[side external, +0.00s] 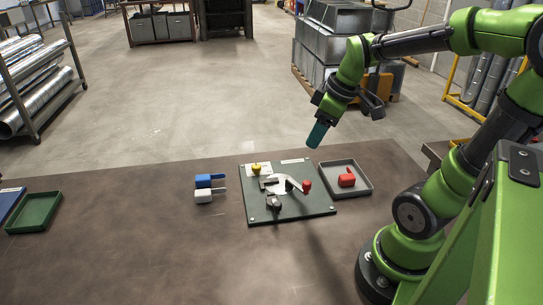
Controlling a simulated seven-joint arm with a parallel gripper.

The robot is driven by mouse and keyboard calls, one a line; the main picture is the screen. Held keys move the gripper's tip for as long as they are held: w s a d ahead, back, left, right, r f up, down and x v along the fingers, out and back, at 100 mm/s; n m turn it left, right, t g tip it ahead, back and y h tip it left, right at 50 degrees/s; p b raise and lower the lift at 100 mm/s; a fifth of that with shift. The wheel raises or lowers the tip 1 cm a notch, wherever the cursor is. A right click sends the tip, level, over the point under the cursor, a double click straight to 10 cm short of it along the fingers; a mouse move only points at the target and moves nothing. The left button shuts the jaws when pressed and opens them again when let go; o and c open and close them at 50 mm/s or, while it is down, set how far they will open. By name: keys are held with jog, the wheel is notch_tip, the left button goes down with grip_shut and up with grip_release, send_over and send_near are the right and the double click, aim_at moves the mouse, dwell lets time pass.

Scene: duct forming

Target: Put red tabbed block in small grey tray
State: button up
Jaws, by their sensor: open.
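The red tabbed block (347,179) sits inside the small grey tray (369,191), to the right of the dark green board. My gripper (317,137) is open, with teal fingers pointing down. It hangs in the air up and to the left of the tray in the picture, apart from the block. Nothing shows held in it, though its fingers are small and partly overlap from this side.
The dark board (290,213) carries a metal clamp with a red knob (306,186) and a yellow piece (256,169). A blue block (204,181) and a white block (203,196) lie left of it. A green tray (35,212) is far left. The front of the table is clear.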

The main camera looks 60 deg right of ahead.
jog(key=s+a+r+m+t+y, duration=0.1)
jog(key=a+r+m, duration=0.1)
jog(key=a, duration=0.4)
jog(key=s+a+r+m+t, duration=0.1)
jog(key=a+r+m+t, duration=0.1)
jog(key=a+m, duration=0.2)
jog(key=a, duration=0.3)
jog(key=shift+s+a+m+y, duration=0.2)
jog(key=shift+m+y, duration=0.1)
jog(key=shift+y, duration=0.1)
